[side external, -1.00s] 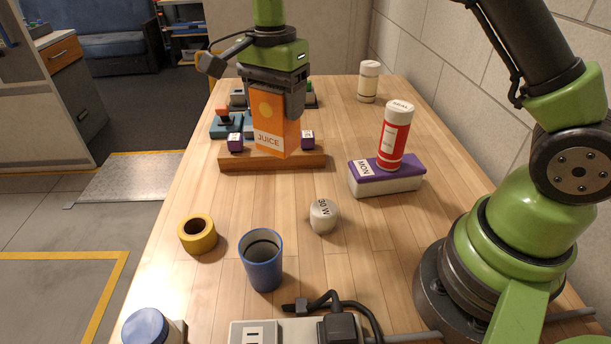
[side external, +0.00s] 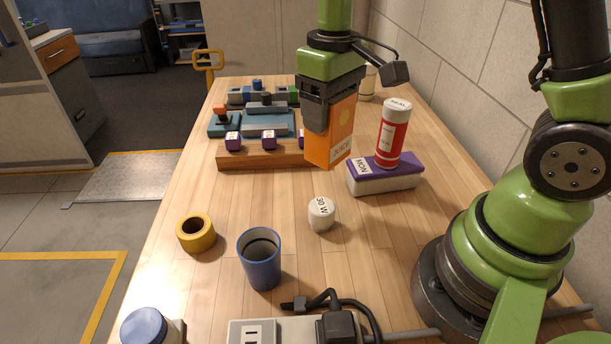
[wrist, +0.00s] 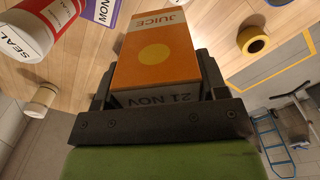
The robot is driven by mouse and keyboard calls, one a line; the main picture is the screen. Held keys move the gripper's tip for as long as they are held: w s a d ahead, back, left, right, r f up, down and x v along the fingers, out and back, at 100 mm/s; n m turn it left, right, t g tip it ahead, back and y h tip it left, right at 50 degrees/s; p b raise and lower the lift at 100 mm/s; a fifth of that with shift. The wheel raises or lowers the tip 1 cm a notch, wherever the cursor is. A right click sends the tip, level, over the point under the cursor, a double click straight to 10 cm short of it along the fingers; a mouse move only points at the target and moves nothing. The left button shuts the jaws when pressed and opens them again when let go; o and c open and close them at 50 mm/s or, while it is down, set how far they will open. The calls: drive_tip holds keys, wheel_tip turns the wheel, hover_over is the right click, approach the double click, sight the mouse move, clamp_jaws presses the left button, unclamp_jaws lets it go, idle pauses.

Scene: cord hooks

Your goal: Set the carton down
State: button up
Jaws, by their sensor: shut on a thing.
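The carton is an orange juice box (side external: 331,134) with a yellow dot and a white JUICE label. My gripper (side external: 330,108) is shut on it from above, near its top. The carton hangs slightly tilted, in front of the right end of the wooden rack in the side view. Whether its bottom touches anything is hard to tell, but it looks clear of the table. In the wrist view the carton (wrist: 156,52) fills the space between the two dark fingers, with the print 21 NOV on its near end.
A red-and-white SEAL canister (side external: 393,135) stands on a purple-topped MON box (side external: 384,180), right of the carton. The wooden rack (side external: 255,158) carries purple blocks. A 30 W bulb-like white object (side external: 321,214), blue cup (side external: 260,262) and yellow tape roll (side external: 196,233) stand nearer. Table between them is bare.

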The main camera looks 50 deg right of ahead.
sight(325, 165)
drive_tip(key=shift+s+f, duration=0.45)
drive_tip(key=shift+f, duration=0.05)
drive_tip(key=n, duration=0.2)
drive_tip(key=w+n, duration=0.1)
drive_tip(key=n, duration=0.1)
drive_tip(key=d+f+n, duration=0.1)
drive_tip(key=n, duration=0.1)
drive_tip(key=shift+w, duration=0.35)
drive_tip(key=shift+w+d+f+n, duration=0.1)
drive_tip(key=shift+w+n, duration=0.05)
drive_tip(key=shift+n, duration=0.4)
drive_tip(key=shift+w+d+n, duration=0.1)
drive_tip(key=shift+w+n, duration=0.05)
drive_tip(key=shift+n, duration=0.4)
drive_tip(key=shift+f+n, duration=0.2)
drive_tip(key=shift+n, duration=0.1)
wheel_tip(325, 165, down, 10)
drive_tip(key=shift+r, duration=0.15)
